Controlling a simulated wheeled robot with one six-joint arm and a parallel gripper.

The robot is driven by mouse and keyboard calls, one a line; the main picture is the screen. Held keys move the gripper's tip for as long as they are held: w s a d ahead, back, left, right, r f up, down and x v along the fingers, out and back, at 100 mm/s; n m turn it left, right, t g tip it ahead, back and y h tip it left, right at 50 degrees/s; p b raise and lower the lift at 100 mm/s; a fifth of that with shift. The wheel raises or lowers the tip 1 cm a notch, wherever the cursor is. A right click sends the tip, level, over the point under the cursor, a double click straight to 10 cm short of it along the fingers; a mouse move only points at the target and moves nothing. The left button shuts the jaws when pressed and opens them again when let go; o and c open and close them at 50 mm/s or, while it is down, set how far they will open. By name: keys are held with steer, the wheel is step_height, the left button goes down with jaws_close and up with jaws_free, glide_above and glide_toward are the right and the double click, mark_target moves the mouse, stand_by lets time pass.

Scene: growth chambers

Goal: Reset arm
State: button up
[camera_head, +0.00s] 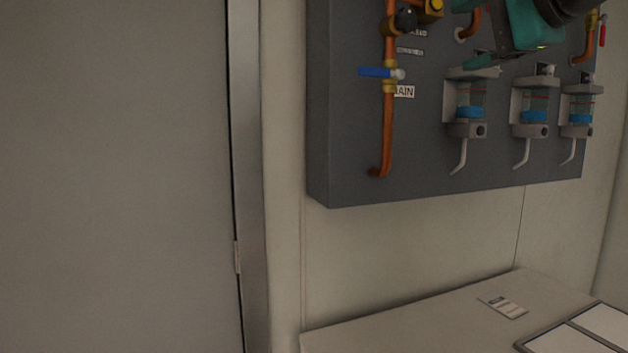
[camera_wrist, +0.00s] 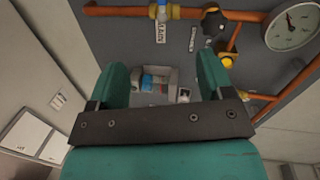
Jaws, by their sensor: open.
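My gripper (camera_wrist: 162,76) shows in the wrist view with its two teal fingers apart and nothing held between them. Beyond the gap is a grey dispenser (camera_wrist: 154,80) with blue contents, mounted on the dark wall panel. In the head view my teal gripper (camera_head: 484,62) reaches in from the top right, in front of the panel (camera_head: 345,130). Its tip end overlaps the top of the leftmost dispenser (camera_head: 466,105). I cannot tell whether they touch. The upper part of my arm is cut off by the frame's top edge.
Two more dispensers (camera_head: 535,105) (camera_head: 578,105) hang to the right. An orange pipe (camera_head: 387,135) with a blue-handled valve (camera_head: 378,72) runs down the panel's left. A round gauge (camera_wrist: 292,26) is near the pipes. Below is a light counter (camera_head: 420,325) with flat trays (camera_head: 570,340). A door stands left.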

steer(key=s+a+f+n+g, duration=0.1)
steer(key=a+f+n+g, duration=0.15)
steer(key=f, duration=0.45)
steer(key=s+a+f+n+g, duration=0.1)
steer(key=a+f+n+g, duration=0.15)
steer(key=f, duration=0.35)
steer(key=s+a+f+n+g, duration=0.1)
steer(key=s+f+n+g, duration=0.4)
steer(key=s+f, duration=0.5)
steer(key=s+a+f+n+g+h, duration=0.1)
steer(key=s+a+f+n+g, duration=0.1)
steer(key=s+f+n+g, duration=0.3)
steer(key=s+f+n, duration=0.4)
steer(key=s+f, duration=0.1)
steer(key=f, duration=0.5)
steer(key=shift+h, duration=0.3)
steer(key=shift+a+f, duration=0.1)
steer(key=shift+a, duration=0.05)
steer(key=shift+c, duration=0.5)
